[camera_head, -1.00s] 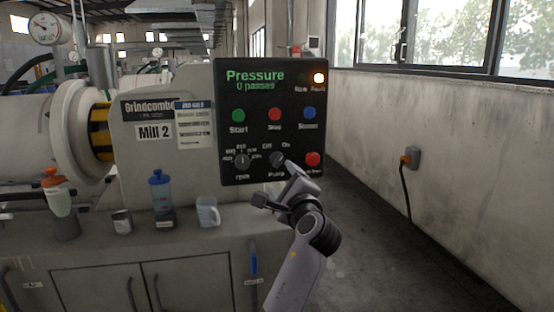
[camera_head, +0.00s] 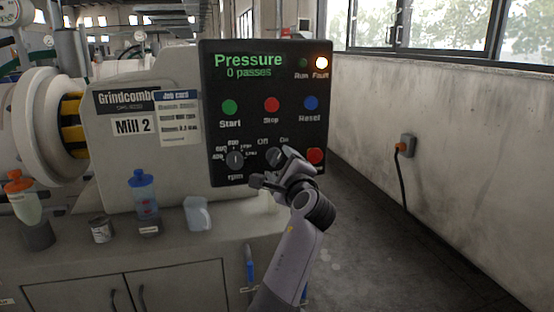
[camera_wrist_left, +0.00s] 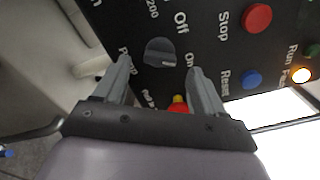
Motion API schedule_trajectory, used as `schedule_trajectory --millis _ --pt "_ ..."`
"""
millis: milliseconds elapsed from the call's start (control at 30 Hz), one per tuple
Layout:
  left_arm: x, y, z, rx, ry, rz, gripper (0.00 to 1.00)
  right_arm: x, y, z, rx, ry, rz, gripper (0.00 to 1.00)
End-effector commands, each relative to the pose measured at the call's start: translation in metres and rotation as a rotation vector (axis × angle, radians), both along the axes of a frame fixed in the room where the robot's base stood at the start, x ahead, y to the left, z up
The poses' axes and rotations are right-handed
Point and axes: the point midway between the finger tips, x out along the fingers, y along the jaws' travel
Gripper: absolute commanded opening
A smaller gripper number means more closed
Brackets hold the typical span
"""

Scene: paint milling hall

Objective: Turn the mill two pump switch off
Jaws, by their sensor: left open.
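The pump switch (camera_head: 274,156) is a dark round knob low on the black Mill 2 control panel (camera_head: 215,128), between the rpm knob and a red button. It also shows in the left wrist view (camera_wrist_left: 160,52), with Off and On labels beside it; its light mark seems to point toward On. My left gripper (camera_head: 268,167) is just in front of the switch and hides part of it and the Pump label. In the left wrist view my left gripper (camera_wrist_left: 160,72) is open, its fingers either side of the switch, with nothing visibly held. My right gripper is not in view.
The rpm knob (camera_head: 235,160) is close on the left, the red button (camera_head: 315,156) close on the right. The Fault lamp (camera_head: 321,63) glows orange. A blue-capped bottle (camera_head: 144,204), cup (camera_head: 101,229) and clear jug (camera_head: 197,213) stand on the ledge below. Floor is free at right.

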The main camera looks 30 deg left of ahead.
Motion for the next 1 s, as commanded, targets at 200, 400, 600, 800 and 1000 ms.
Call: schedule_trajectory --millis 200,400,600,800,1000 --pt "0.018 0.022 0.000 0.001 0.000 0.001 0.70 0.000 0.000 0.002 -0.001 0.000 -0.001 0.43" --pt "0.025 0.029 0.000 0.000 0.000 0.000 0.70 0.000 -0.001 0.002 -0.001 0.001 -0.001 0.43" --pt "0.025 0.029 0.000 0.000 0.000 0.000 0.70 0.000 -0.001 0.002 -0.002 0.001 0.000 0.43" --pt "0.025 0.030 0.000 0.000 0.000 0.000 0.21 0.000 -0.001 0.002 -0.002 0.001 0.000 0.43" --pt "0.025 0.029 0.000 -0.003 -0.002 0.001 0.14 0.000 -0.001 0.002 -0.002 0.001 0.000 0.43"
